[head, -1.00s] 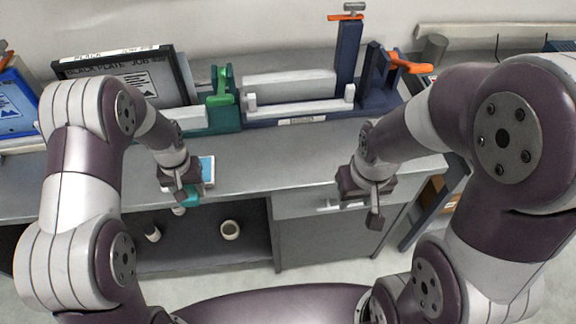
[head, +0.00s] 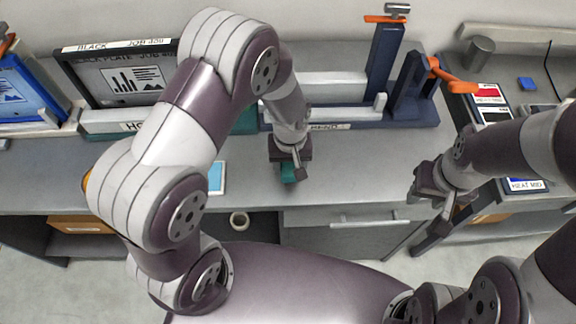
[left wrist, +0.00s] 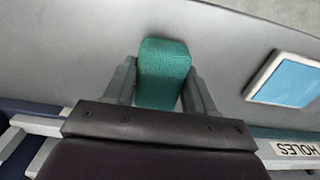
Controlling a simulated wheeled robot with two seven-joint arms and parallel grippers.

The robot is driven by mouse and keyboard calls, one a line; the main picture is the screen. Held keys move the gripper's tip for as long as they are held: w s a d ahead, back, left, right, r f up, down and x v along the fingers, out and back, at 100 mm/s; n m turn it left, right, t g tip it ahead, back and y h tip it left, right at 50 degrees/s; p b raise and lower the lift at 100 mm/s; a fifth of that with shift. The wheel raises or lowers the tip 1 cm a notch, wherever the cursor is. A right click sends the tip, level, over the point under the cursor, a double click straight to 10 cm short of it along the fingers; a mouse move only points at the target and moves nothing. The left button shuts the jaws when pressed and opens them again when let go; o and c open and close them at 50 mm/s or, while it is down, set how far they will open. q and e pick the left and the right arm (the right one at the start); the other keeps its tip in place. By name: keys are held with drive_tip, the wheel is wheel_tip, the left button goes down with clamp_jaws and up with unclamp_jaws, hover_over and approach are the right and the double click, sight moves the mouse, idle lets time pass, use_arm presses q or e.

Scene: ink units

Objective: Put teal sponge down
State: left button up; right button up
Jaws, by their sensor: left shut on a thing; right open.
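The teal sponge (head: 289,172) is a small block held in my left gripper (head: 290,165), over the grey bench top near its front edge. In the left wrist view the sponge (left wrist: 163,72) sits between the two fingers of my left gripper (left wrist: 162,85), which are shut on it. I cannot tell whether its underside touches the bench. My right gripper (head: 432,195) is open and empty, out to the right beyond the bench's right part.
A light-blue pad with a white border (head: 216,177) lies left of the sponge; it also shows in the left wrist view (left wrist: 286,79). Navy racks (head: 385,75) and a framed black plate (head: 118,75) stand behind. Bench around the sponge is clear.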

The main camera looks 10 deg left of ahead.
sight(288, 169)
use_arm(q)
drive_tip(key=f, duration=0.2)
drive_tip(key=f+p, duration=0.1)
drive_tip(key=shift+w+a+f, duration=0.3)
drive_tip(key=shift+a, duration=0.05)
drive_tip(key=shift+s+f, duration=0.1)
drive_tip(key=shift+f, duration=0.4)
drive_tip(key=shift+f, duration=0.2)
drive_tip(key=o, duration=0.9)
drive_tip(key=shift+o, duration=0.2)
drive_tip(key=shift+r, duration=0.1)
